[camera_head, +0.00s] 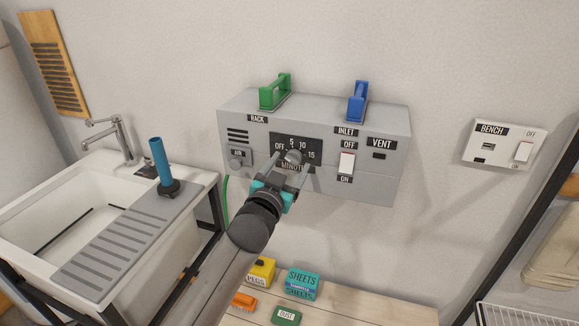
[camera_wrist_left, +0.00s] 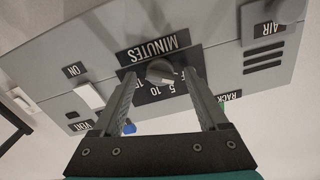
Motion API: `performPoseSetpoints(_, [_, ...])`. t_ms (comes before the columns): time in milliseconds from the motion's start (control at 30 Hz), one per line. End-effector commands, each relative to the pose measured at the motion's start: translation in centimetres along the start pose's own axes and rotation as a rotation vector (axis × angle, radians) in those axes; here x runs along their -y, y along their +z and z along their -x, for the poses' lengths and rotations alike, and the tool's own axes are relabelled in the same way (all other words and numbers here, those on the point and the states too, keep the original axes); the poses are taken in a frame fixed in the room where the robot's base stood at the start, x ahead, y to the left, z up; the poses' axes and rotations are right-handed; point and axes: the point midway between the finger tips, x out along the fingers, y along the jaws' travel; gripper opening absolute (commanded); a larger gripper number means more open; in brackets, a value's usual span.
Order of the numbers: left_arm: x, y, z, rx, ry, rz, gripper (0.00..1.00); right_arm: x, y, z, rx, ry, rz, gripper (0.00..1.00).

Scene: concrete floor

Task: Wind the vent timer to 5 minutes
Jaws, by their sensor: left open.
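The vent timer is a grey knob (camera_head: 293,156) on a black dial plate (camera_head: 317,144) marked OFF, 5, 10, 15 and MINUTES, on the front of a grey control box (camera_head: 225,122). My left gripper (camera_head: 291,163) is open in front of the dial, its two fingers apart on either side of the knob. In the left wrist view the knob (camera_wrist_left: 160,71) sits between the open fingers (camera_wrist_left: 160,80), which show no clear contact with it. A finger covers part of the scale there, and the knob's exact setting is hard to read. My right gripper is not in view.
The box carries a green RACK handle (camera_head: 275,92), a blue INLET handle (camera_head: 357,101), a white VENT switch (camera_head: 346,163) and a small AIR knob (camera_head: 237,163). A sink (camera_head: 60,195) stands left. Small boxes, including a teal one (camera_head: 302,284), lie on the wooden bench (camera_head: 375,312) below.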

Motion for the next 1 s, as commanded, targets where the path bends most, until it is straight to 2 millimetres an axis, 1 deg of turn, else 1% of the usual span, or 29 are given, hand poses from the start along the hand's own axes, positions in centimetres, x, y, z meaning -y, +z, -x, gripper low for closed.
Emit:
performPoseSetpoints(100, [-0.05,-0.02,-0.43,-0.001,0.001,0.0,0.76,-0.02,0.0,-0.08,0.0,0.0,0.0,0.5])
performPoseSetpoints(400, [-0.03,-0.04,-0.51,-0.001,0.001,0.0,0.76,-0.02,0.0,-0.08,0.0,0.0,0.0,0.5])
performPoseSetpoints(1000, [-0.01,0.0,-0.48,0.0,0.0,0.0,0.09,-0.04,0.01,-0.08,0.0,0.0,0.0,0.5])
